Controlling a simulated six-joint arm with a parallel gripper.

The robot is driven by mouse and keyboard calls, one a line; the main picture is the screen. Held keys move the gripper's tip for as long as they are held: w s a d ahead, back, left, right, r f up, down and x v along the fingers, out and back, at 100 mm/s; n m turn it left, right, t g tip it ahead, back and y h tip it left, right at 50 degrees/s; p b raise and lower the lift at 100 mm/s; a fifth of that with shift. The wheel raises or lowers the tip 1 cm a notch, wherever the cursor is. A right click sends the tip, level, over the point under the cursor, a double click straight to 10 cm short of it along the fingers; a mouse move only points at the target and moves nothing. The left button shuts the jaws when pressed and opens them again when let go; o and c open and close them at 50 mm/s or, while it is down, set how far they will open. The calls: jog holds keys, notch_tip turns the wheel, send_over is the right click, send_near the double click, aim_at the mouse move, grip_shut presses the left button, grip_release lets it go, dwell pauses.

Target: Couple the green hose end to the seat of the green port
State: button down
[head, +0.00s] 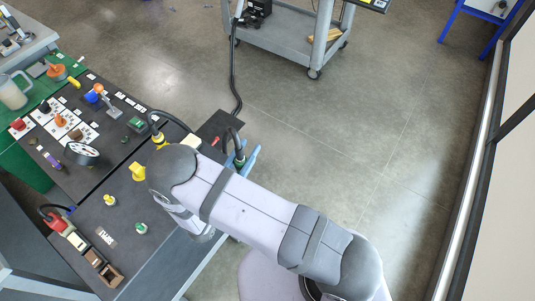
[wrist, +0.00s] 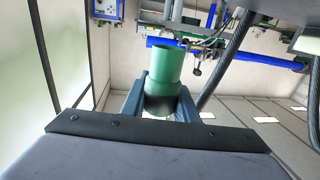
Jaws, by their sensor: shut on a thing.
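My gripper (head: 249,159) is off the right edge of the dark panel, beyond the far end of my arm in the head view. Its blue fingers are shut on the green hose end (head: 239,163), with black hose arching above it. In the wrist view the green hose end (wrist: 164,64) is a smooth green cylinder between the two fingers, its round opening facing away from my wrist. A small green and white fitting (head: 140,228), which looks like the green port, stands on the panel's near part, well apart from my gripper.
A yellow fitting (head: 110,200) stands beside the green one. A red connector (head: 56,223) with a black hose is at the left. A grey cart (head: 275,45) stands across open floor.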

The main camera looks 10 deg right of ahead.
jog(key=w+a+r+n+t+y+p, duration=0.1)
jog(key=w+a+r+n+y, duration=0.1)
jog(key=a, duration=0.6)
jog(key=w+a+r+n+t+y, duration=0.2)
jog(key=w+a+y, duration=0.3)
jog(key=a, duration=0.3)
jog(key=shift+a+r+n+y+p, duration=0.4)
jog(key=shift+r+n+y, duration=0.3)
jog(key=shift+r+n, duration=0.2)
jog(key=shift+s+d+f, duration=0.1)
jog(key=shift+f+b, duration=2.65)
jog(key=shift+f, duration=0.1)
jog(key=shift+f+b, duration=1.2)
jog(key=shift+b, duration=0.05)
jog(key=shift+r, duration=0.25)
jog(key=shift+r+p, duration=0.5)
